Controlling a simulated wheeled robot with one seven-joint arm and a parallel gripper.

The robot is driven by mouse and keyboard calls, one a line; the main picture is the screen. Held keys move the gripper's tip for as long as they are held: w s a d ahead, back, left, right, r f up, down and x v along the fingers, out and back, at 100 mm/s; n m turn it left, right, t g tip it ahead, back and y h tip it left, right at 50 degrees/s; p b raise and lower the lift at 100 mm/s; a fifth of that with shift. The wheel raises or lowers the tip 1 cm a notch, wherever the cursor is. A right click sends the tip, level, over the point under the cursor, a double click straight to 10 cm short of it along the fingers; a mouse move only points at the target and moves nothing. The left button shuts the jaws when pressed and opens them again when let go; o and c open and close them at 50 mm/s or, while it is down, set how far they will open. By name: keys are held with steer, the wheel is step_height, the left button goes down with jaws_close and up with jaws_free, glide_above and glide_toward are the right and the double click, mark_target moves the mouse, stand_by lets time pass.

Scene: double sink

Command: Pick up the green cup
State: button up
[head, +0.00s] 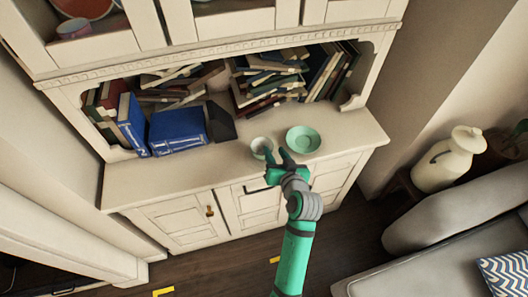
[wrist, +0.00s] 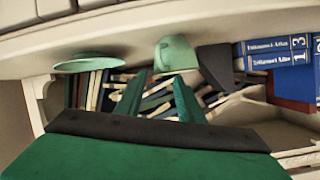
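The green cup (head: 262,147) stands on the cabinet's counter, left of a green saucer (head: 302,139). In the wrist view, which is upside down, the pale green cup (wrist: 175,53) is in the upper middle, with the saucer (wrist: 88,62) to its left. My gripper (head: 277,156) is by the counter's front edge, close to the cup's near right side. In the wrist view, my gripper (wrist: 159,88) has its two fingers spread apart with nothing held between them. The cup lies beyond the fingertips there; whether a finger touches it I cannot tell.
Blue books (head: 178,130) and a dark grey block (head: 220,122) stand on the counter left of the cup. Stacked books (head: 270,80) fill the shelf behind. A sofa (head: 440,245) and a cream jug (head: 447,160) are at the right.

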mark_target(269, 143)
steer(key=x, duration=0.5)
steer(key=shift+w+a, duration=0.1)
steer(key=shift+w, duration=0.15)
steer(key=shift+w+f, duration=0.1)
steer(key=shift+f, duration=0.05)
steer(key=c, duration=0.3)
jaws_close()
